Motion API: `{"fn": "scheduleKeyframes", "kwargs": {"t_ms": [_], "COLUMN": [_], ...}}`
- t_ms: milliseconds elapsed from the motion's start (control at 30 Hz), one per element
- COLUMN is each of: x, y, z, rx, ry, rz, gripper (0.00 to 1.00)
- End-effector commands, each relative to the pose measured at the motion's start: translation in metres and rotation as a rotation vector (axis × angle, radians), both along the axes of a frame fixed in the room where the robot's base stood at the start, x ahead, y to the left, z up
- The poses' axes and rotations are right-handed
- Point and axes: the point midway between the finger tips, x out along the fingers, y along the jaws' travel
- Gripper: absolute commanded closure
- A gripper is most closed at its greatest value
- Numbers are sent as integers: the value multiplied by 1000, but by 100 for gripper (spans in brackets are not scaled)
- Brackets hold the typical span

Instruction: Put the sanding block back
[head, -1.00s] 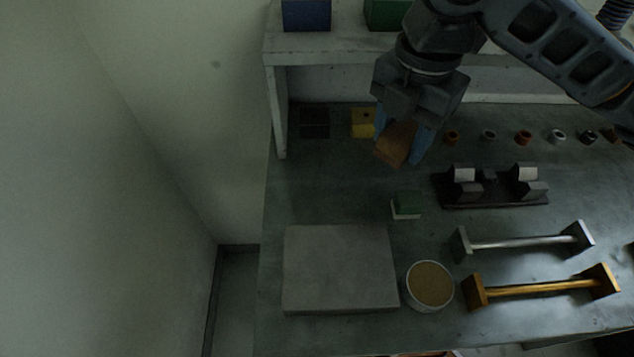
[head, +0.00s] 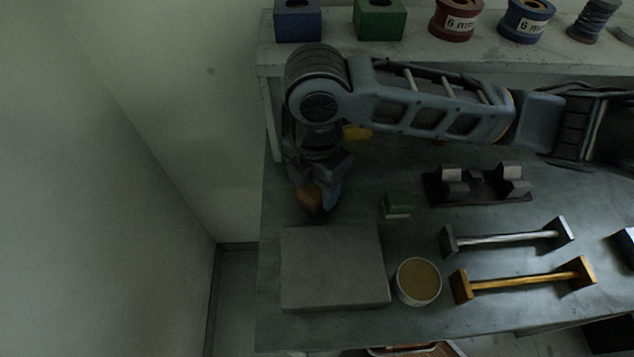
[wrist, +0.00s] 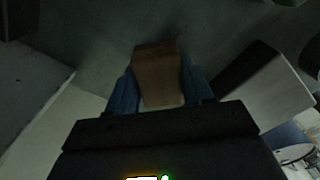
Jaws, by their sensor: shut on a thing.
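My gripper (head: 318,192) is shut on an orange-brown block, which I take to be the sanding block (head: 309,197). It is at the left of the bench, just behind the grey slab (head: 335,268). In the wrist view the block (wrist: 157,72) sits between the two blue fingers, with a pale strip at its near end. The head view does not show clearly whether the block touches the bench. My arm hides the dark square patches at the back left of the bench.
A small green block with a white base (head: 397,205) stands right of my gripper. A round tin (head: 418,281), a dark fixture (head: 478,187), a steel-grey bar (head: 507,238) and a yellow bar (head: 525,282) are further right. A yellow block (head: 357,132) is partly hidden. A shelf (head: 420,52) runs behind.

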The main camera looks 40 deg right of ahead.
Motion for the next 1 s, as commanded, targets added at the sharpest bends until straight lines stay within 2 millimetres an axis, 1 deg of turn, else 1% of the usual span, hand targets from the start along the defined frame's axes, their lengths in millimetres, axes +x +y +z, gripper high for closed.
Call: {"fn": "scheduleKeyframes", "kwargs": {"t_ms": [67,267,400,433,600,667,700,900,1000], "x": [0,0,0,0,0,0,0,0,0], "y": [0,0,0,0,0,0,0,0,0], "z": [-4,-4,-9,-7,-7,-7,-7,-6,-1], "rx": [1,1,1,1,1,1,1,1,0], "ry": [0,-1,-1,-1,-1,-1,-1,-1,-1], "rz": [0,1,1,1,1,1,1,1,1], "gripper": [78,78,78,46,30,24,24,24,24]}}
